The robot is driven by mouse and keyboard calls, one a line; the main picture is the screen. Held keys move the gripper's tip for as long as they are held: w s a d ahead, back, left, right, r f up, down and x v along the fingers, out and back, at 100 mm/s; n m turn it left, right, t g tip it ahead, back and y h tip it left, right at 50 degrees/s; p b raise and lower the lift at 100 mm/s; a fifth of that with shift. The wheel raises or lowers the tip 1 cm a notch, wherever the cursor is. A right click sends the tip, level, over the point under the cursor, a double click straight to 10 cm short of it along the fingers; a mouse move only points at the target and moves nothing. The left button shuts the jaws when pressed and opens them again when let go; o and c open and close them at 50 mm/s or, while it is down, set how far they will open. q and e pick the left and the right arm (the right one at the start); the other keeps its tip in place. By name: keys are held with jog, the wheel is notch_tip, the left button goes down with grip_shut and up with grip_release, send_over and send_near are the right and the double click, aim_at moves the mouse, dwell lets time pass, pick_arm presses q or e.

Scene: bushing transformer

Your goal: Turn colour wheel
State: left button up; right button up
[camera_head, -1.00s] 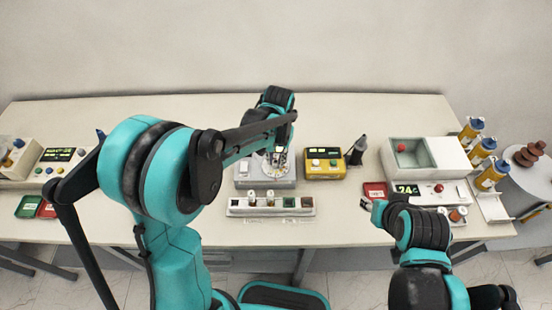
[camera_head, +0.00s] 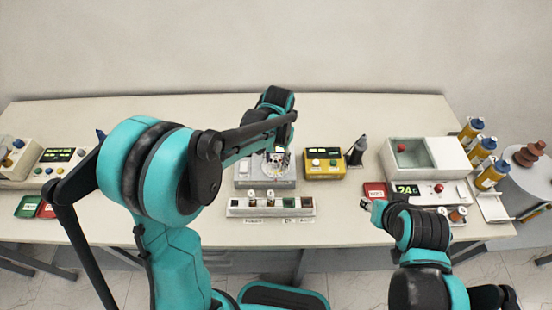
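A grey instrument box (camera_head: 266,181) stands near the middle of the table, with a round pale dial on its top that is mostly hidden by my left arm. I cannot make out a colour wheel clearly; the dial may be it. My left gripper (camera_head: 277,154) is over the dial, pointing down at it. Its fingers are small and partly hidden, so I cannot tell whether they are open or shut or touching the dial. My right gripper (camera_head: 369,207) is at the table's front edge on the right, low and mostly hidden by its own wrist.
A white strip with several sockets (camera_head: 270,209) lies in front of the box. A yellow meter (camera_head: 323,163) and a dark stand (camera_head: 356,151) are to its right. A white tester (camera_head: 428,157) stands farther right, by several yellow bottles (camera_head: 481,152). The back of the table is clear.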

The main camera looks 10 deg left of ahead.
aim_at(277, 162)
pick_arm(q)
notch_tip(277, 162, up, 12)
jog(key=shift+d, duration=0.15)
dwell(0.3)
jog(key=shift+s+f, duration=0.1)
dwell(0.4)
